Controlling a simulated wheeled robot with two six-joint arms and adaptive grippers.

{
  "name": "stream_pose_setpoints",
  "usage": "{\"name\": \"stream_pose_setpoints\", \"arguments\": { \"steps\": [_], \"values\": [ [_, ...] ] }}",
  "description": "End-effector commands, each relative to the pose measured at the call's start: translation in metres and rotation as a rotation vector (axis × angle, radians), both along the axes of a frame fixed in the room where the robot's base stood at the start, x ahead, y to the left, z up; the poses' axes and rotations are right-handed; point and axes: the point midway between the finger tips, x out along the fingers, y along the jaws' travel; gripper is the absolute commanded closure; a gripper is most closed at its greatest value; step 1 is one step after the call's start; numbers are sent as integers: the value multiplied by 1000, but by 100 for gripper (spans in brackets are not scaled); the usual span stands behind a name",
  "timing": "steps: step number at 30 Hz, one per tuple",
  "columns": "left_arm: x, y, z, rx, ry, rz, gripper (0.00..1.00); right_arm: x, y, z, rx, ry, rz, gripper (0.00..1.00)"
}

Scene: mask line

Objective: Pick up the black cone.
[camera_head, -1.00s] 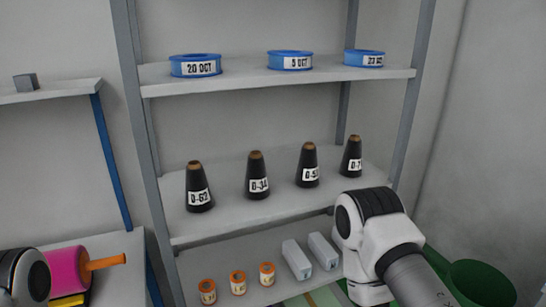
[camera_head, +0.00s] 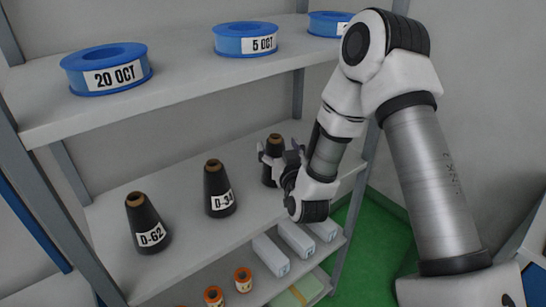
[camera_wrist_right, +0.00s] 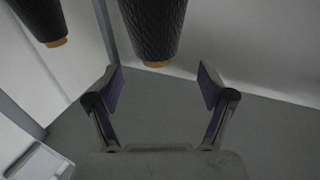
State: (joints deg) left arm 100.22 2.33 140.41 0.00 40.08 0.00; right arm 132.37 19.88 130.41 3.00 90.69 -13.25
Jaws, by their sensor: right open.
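Several black cones with brown tips stand upright on the middle shelf. The cone labelled D-62 (camera_head: 147,225) is at the left, and the cone labelled D-34 (camera_head: 218,189) is to its right. A third cone (camera_head: 270,174) is partly hidden by my right gripper (camera_head: 280,153), which is open close to it. In the right wrist view the picture is upside down; a black cone (camera_wrist_right: 153,28) lies ahead between the open fingers (camera_wrist_right: 160,72), and no finger visibly touches it. Another cone (camera_wrist_right: 38,18) is off to the left there. My left gripper is not in view.
The upper shelf (camera_head: 190,85) holds blue rings (camera_head: 105,70) above the cones. Below are orange spools (camera_head: 243,280) and pale boxes (camera_head: 296,240). A grey rack post (camera_head: 298,92) stands behind the gripper. Bare shelf (camera_head: 183,222) lies between the cones.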

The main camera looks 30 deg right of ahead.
Motion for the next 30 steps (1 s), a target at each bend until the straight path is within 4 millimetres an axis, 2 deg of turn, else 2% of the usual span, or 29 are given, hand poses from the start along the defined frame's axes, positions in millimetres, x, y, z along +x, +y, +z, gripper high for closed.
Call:
{"name": "stream_pose_setpoints", "arguments": {
  "steps": [2,6,13,17,18,20,30],
  "values": [
    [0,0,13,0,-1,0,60,14,-5,3,-1,1,-1,19],
    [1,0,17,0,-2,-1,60,34,-11,-1,0,1,0,19],
    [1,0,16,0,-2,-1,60,37,-12,-3,1,3,1,19],
    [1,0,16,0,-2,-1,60,37,-12,-3,1,3,1,65],
    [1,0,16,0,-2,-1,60,37,-12,-3,1,3,1,79],
    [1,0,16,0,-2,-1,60,37,-12,-3,1,4,1,100],
    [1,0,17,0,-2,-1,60,37,-12,-2,2,5,1,100]
  ]
}}
